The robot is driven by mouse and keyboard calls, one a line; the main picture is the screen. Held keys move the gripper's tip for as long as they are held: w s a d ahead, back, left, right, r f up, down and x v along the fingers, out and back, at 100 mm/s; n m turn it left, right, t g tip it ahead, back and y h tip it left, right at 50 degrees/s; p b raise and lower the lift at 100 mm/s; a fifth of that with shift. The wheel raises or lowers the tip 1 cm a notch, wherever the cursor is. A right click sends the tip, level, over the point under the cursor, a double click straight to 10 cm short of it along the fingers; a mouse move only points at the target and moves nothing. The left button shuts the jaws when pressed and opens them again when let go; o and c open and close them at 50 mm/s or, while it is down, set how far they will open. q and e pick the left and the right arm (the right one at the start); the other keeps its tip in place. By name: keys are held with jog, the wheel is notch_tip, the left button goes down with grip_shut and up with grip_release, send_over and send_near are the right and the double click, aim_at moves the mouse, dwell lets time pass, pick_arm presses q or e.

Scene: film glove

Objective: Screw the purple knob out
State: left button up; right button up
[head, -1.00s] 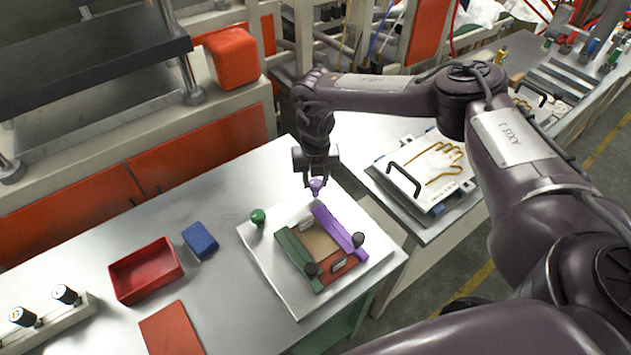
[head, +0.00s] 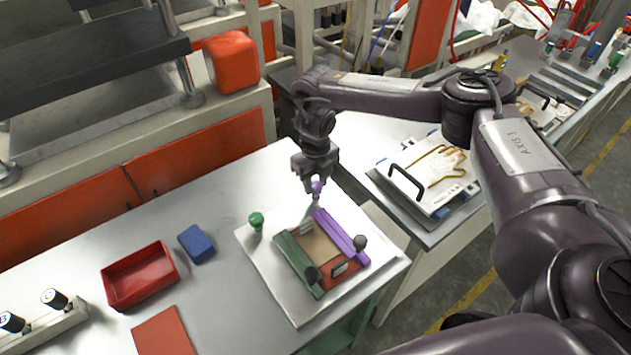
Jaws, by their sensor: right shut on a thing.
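The purple knob (head: 316,187) is at the back corner of the white plate (head: 279,292), near the far end of a purple bar (head: 342,238). My right gripper (head: 316,182) points down from above and is shut on the purple knob. The fingers hide part of the knob, and I cannot tell whether its lower end still sits in the plate. My left gripper is not in view.
A green knob (head: 256,221) stands at the plate's left corner. A green bar (head: 297,263), a red bar (head: 345,274) and dark knobs (head: 360,242) are on the plate. A red tray (head: 139,275), blue block (head: 196,244) and red sheet (head: 163,333) lie left.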

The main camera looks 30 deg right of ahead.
aim_at(316, 185)
dwell(0.3)
jog(key=o, duration=1)
jog(key=shift+r, duration=0.15)
jog(key=shift+r, duration=0.35)
notch_tip(316, 185, up, 6)
jog(key=shift+f+b, duration=0.1)
jog(key=shift+b, duration=0.55)
jog(key=shift+r, duration=0.5)
